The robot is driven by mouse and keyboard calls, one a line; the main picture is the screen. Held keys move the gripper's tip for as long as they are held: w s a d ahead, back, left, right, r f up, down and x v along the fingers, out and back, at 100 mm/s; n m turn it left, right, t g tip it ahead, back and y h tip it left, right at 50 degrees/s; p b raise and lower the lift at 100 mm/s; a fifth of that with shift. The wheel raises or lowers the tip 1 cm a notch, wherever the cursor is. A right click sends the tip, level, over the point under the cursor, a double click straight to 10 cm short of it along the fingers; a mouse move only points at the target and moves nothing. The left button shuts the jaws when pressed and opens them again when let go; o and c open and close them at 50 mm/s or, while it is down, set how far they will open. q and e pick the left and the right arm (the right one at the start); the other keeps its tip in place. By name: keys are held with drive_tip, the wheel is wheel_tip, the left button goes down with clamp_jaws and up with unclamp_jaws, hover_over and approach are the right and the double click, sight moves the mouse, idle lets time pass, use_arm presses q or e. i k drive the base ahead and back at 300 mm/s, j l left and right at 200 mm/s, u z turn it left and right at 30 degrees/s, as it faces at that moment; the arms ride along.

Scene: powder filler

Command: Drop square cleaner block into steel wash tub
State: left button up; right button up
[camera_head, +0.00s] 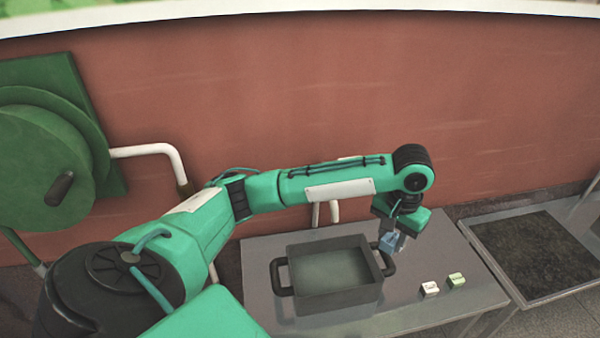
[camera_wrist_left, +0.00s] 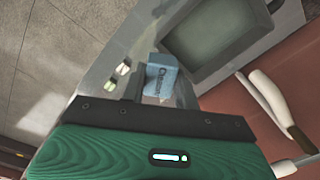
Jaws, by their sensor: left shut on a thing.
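My left gripper (camera_head: 397,236) is shut on a blue block (camera_head: 391,241). It holds the block just right of the steel wash tub, near the tub's right handle. In the left wrist view the blue block (camera_wrist_left: 160,78), with dark print on one face, sits at the gripper (camera_wrist_left: 160,100). The steel wash tub (camera_head: 330,301) is a grey rectangular vessel with two dark handles, standing on the metal table; it also shows in the left wrist view (camera_wrist_left: 213,68). The gripper hides part of the block. My right gripper is not in view.
A white block (camera_head: 430,288) and a green-and-white block (camera_head: 456,280) lie on the metal table (camera_head: 262,262), right of the tub. A dark-topped surface (camera_head: 540,253) stands at the right. A red wall and white pipes are behind.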

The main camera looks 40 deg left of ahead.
sight(324, 291)
drive_tip(key=u, duration=1.55)
drive_tip(key=i+l+u, duration=0.1)
drive_tip(key=l, duration=0.55)
drive_tip(key=i+l+u, duration=0.15)
drive_tip(key=l, duration=0.55)
drive_tip(key=l+u, duration=0.1)
drive_tip(key=l, duration=0.6)
drive_tip(key=i, duration=0.05)
